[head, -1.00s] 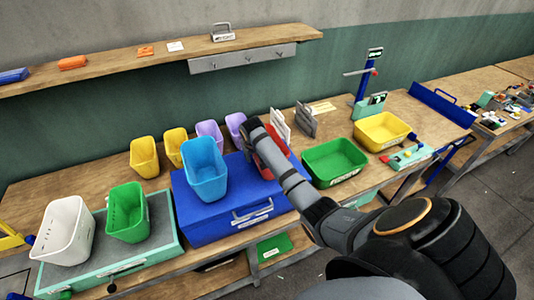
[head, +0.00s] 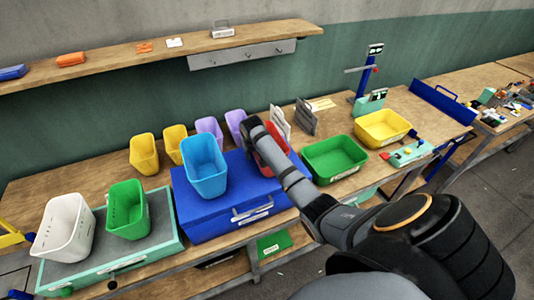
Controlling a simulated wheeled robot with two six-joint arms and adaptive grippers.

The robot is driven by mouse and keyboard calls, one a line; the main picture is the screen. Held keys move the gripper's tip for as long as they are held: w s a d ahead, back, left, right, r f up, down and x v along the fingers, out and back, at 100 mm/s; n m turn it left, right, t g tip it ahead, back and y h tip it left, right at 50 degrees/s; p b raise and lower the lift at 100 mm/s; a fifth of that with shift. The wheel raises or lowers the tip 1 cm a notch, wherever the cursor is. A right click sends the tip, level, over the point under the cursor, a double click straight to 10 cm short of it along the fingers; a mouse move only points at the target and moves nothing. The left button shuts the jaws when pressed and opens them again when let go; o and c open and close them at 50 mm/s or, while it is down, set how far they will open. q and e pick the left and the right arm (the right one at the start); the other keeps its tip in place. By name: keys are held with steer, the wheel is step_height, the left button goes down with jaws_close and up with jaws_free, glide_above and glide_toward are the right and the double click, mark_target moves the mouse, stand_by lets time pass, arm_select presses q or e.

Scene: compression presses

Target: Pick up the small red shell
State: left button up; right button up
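A red shell (head: 279,137), partly hidden behind my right arm, is at the back right of the blue case (head: 215,217). Only parts of its red surface show beside the arm. My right arm reaches in from the lower right, and its end with the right gripper (head: 254,130) is at the red shell. The fingers cannot be made out, so I cannot tell whether they are open, shut or touching the shell. My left gripper is not in view.
A blue bin (head: 205,168) stands on the blue case, left of my arm. Purple bins (head: 209,127) stand behind it. A green tray (head: 334,158) is close on the right, with a yellow tray (head: 383,128) beyond. Grey upright plates (head: 305,117) stand behind the arm.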

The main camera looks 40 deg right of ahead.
jaws_close()
steer(key=shift+r, duration=0.1)
steer(key=shift+r, duration=0.25)
step_height(320, 180, up, 2)
steer(key=b, duration=0.3)
steer(key=shift+w+r, duration=0.1)
steer(key=shift+r, duration=0.05)
steer(key=s+a+r, duration=0.8)
steer(key=a+r, duration=0.2)
steer(key=a, duration=0.1)
steer(key=shift+s+a+r+p, duration=0.2)
steer(key=shift+a+r+p, duration=0.05)
steer(key=shift+r+p, duration=0.05)
